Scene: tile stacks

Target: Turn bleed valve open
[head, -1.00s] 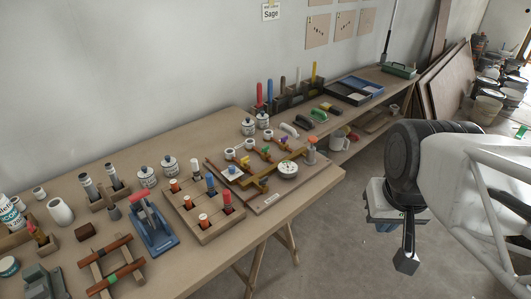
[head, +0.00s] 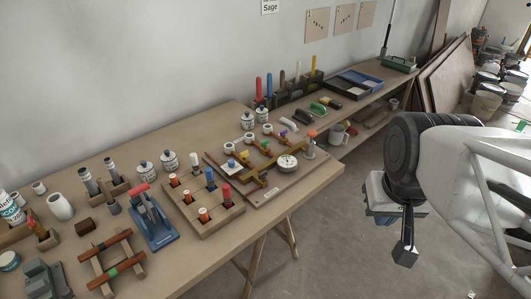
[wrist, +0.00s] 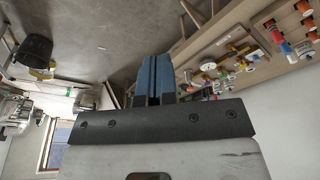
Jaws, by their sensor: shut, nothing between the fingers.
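A wooden board (head: 262,205) on the bench carries brass pipework (head: 263,181), a round white-faced gauge (head: 287,163) and several small valves with coloured handles, among them yellow (head: 244,155), green (head: 265,144) and purple (head: 284,132). I cannot tell which one is the bleed valve, nor how it is turned. My gripper (head: 405,253) hangs beyond the bench's right front edge, over the floor, well apart from the board. Its blue fingers (wrist: 153,78) are together and empty in the wrist view. The wrist view shows the bench sideways at upper right.
A peg block (head: 207,205) with coloured cylinders and a blue lever tool (head: 153,224) stand left of the board. White bottles (head: 247,121) stand behind it. Floor (head: 330,240) between bench and gripper is clear.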

